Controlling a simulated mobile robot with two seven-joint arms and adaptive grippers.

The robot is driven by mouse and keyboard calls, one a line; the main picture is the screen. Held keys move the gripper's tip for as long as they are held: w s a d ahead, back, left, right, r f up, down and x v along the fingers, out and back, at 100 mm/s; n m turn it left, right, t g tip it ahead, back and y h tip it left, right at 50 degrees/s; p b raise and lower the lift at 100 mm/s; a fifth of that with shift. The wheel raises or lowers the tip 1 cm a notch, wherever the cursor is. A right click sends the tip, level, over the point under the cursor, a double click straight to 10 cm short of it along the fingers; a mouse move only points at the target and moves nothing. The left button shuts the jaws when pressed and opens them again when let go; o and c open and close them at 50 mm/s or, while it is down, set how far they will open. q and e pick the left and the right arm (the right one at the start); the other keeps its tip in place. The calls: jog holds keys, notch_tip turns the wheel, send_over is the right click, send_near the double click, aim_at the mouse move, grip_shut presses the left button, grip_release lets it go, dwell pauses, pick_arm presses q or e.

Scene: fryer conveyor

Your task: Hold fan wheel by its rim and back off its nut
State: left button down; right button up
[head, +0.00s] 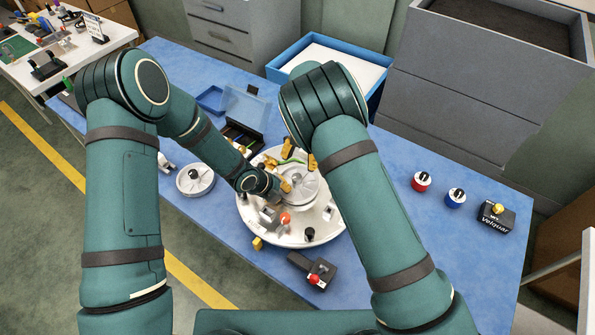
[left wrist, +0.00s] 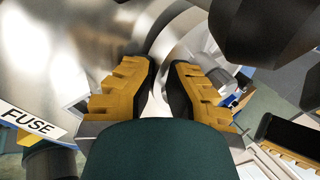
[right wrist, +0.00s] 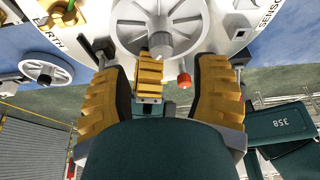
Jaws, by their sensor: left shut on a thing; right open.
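The fan wheel (head: 308,192) is a silver spoked wheel on a round white base plate (head: 318,236). In the right wrist view the wheel (right wrist: 126,37) is at the top, with a grey round nut or hub (right wrist: 170,42) at its middle; I cannot tell the nut's edges. My left gripper (head: 286,187) is shut on the wheel's rim, which shows between its pads in the left wrist view (left wrist: 160,85). My right gripper (head: 300,155) is open and empty. In the right wrist view its fingers (right wrist: 160,92) stand wide apart, with the hub ahead and the left gripper's yellow finger between them.
The plate carries a red knob (head: 285,218) and several small fittings. Red (head: 421,182) and blue (head: 455,198) knobs stand right. A blue bin (head: 372,97) is behind.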

pick_arm(q)
jog(key=shift+d, duration=0.1)
pick_arm(e)
jog(key=v, duration=0.6)
jog(key=shift+w+r, duration=0.1)
pick_arm(q)
jog(key=c, duration=1.1)
grip_release()
jog(key=shift+s, duration=0.1)
jog(key=shift+o, duration=0.2)
